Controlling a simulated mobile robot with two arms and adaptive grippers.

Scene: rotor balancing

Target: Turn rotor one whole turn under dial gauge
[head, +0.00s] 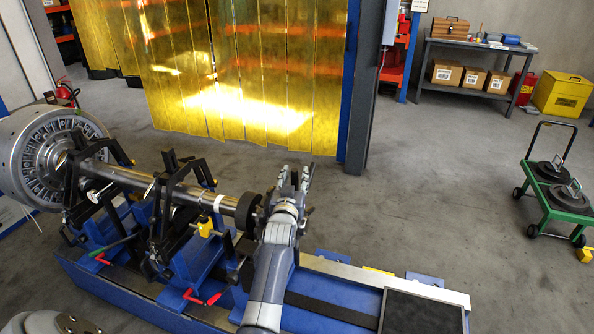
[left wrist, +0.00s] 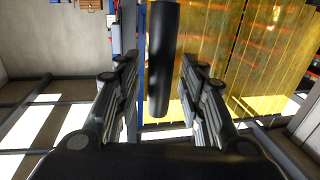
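The rotor has a large bladed metal disc (head: 48,155) at the left in the head view, and a steel shaft (head: 135,180) running right to a dark end disc (head: 247,212). The shaft lies across black support frames. A small pale round piece (head: 93,196) on the left support may be the dial gauge; it is too small to be sure. My left gripper (head: 295,178) is open beside the shaft's right end. In the left wrist view, a dark rounded bar-like shape (left wrist: 163,60) shows between its spread fingers, with gaps both sides. My right gripper is out of view.
The blue machine bed (head: 325,298) extends right of the supports, with a dark mat (head: 420,315) at its end. A yellow strip curtain (head: 235,80) hangs behind. A green cart (head: 560,190) stands at right; the floor between is clear.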

